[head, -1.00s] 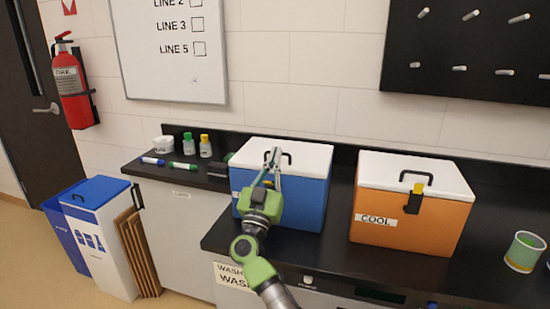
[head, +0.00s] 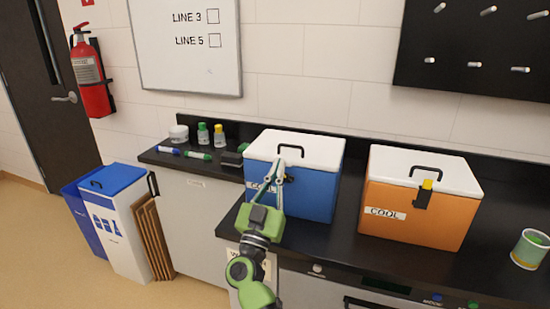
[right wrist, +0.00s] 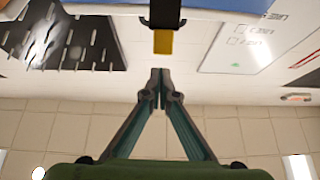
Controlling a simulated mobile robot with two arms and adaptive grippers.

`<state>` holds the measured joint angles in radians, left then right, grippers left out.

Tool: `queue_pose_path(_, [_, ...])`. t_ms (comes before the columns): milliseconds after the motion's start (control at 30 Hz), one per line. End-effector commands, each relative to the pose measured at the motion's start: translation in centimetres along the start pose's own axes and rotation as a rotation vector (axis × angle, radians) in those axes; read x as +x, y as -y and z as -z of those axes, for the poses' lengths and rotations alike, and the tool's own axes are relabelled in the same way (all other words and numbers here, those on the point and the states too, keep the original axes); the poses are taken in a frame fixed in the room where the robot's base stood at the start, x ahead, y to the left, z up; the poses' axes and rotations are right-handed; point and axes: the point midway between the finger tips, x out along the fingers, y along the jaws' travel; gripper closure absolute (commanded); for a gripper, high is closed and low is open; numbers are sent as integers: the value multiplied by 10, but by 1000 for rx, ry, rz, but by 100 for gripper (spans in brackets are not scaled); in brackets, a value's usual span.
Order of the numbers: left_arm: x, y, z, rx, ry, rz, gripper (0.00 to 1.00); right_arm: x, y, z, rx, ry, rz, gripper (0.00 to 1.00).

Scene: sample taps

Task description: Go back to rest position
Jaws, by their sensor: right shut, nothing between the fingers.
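My right gripper (head: 279,166) is in front of the blue cooler (head: 312,190), its fingertips overlapping the cooler's front near the white lid in the head view. In the right wrist view its fingers (right wrist: 160,75) meet at the tips and hold nothing. A black latch with a yellow tip (right wrist: 163,42) shows just beyond the fingertips there, with a gap between them. The blue cooler's white lid (head: 320,150) is closed. My left gripper is in neither view.
An orange cooler (head: 405,222) with a closed white lid stands to the right on the black counter (head: 345,228). A green cup (head: 530,250) is at the far right. White bin (head: 122,235) stands on the floor.

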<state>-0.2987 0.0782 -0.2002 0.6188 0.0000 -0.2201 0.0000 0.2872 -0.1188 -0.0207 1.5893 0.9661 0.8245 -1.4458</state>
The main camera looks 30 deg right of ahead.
Motion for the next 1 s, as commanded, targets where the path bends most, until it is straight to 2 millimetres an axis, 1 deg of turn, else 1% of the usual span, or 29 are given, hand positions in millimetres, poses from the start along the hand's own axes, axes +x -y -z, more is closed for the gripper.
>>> queue_pose_path(267, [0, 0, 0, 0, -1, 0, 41, -5, 3, 1, 4, -4, 20, 100])
queue_pose_path(367, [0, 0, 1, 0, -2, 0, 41, -11, 14, 4, 22, -19, 102, 100])
queue_pose_path(467, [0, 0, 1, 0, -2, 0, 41, -28, 36, 8, 51, -29, 260, 100])
queue_pose_path(567, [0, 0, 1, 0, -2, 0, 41, -58, 62, 9, 80, -12, 460, 100])
queue_pose_path(600, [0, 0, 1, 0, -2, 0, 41, -72, 72, 8, 89, 6, 541, 100])
queue_pose_path(667, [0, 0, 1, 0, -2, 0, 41, -95, 84, 4, 94, 42, 657, 100])
queue_pose_path(733, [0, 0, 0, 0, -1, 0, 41, -126, 95, -4, 96, 104, 787, 100])
queue_pose_path(767, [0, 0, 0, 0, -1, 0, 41, -140, 98, -9, 94, 135, 839, 100])
queue_pose_path(800, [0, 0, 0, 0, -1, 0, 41, -158, 100, -15, 88, 181, 906, 100])
queue_pose_path(867, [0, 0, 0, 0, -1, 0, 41, -188, 101, -26, 75, 260, 999, 100])
queue_pose_path(900, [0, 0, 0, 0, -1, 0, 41, -207, 99, -34, 63, 319, 1055, 100])
queue_pose_path(933, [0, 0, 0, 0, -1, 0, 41, -222, 97, -40, 52, 365, 1095, 100])
queue_pose_path(967, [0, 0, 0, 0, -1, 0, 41, -237, 93, -46, 41, 414, 1131, 100])
queue_pose_path(1000, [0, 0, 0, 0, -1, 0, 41, -257, 87, -55, 23, 485, 1176, 100])
